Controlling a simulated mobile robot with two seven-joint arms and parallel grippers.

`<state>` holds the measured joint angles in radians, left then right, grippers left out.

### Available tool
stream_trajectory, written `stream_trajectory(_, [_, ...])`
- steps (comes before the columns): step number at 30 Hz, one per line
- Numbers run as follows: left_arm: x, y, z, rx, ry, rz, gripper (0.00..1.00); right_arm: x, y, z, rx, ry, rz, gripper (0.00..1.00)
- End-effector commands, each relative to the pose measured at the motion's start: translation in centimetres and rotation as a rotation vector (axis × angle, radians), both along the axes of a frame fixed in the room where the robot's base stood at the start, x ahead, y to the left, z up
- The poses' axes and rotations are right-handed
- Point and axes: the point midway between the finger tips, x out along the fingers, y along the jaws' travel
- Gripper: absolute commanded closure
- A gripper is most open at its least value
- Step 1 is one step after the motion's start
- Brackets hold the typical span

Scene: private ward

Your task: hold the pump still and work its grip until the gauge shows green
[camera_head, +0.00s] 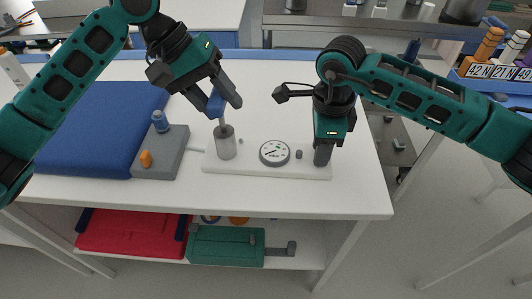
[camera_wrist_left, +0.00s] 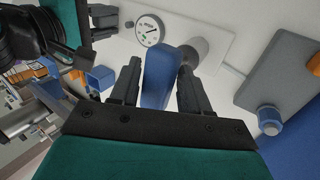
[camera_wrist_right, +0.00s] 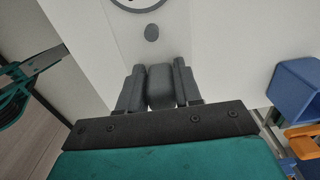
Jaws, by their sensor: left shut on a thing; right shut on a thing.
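The pump has a flat white base (camera_head: 235,168), a grey cylinder (camera_head: 225,147) and a blue grip (camera_head: 216,105) above it. Its round gauge (camera_head: 274,153) has a white face and a dark needle; I cannot make out a green zone. My left gripper (camera_head: 222,103) is shut on the blue grip, which stands between its fingers in the left wrist view (camera_wrist_left: 160,78). My right gripper (camera_head: 322,154) is shut on a grey post at the base's right end. The post shows between its fingers in the right wrist view (camera_wrist_right: 161,86).
A grey block (camera_head: 165,160) with a blue knob and an orange switch stands left of the pump, beside a blue mat (camera_head: 90,130). The lower shelf holds a red case (camera_head: 130,232) and a green case (camera_head: 225,246). The white table (camera_head: 350,195) is clear in front.

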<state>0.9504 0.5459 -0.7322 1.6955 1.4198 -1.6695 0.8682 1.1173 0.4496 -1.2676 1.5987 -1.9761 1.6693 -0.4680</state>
Motion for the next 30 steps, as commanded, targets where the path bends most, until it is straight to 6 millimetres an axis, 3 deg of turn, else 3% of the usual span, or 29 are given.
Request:
stream_trajectory(4, [0.0,-0.3,2.8,-0.011,-0.005,-0.004,0.9,0.0,0.1,0.0,0.003,0.0,0.002,1.0])
stream_trajectory(13, [-0.1,-0.3,3.1,-0.013,-0.003,-0.005,0.9,-0.1,0.1,-0.1,0.002,0.0,0.002,1.0])
stream_trajectory(24, [-0.1,-0.3,-1.7,-0.013,-0.001,-0.005,0.9,-0.1,0.2,0.0,0.004,0.001,0.004,1.0])
stream_trajectory(30, [-0.1,-0.3,-1.8,-0.011,-0.003,-0.006,0.9,-0.1,0.3,0.0,0.005,0.001,0.005,1.0])
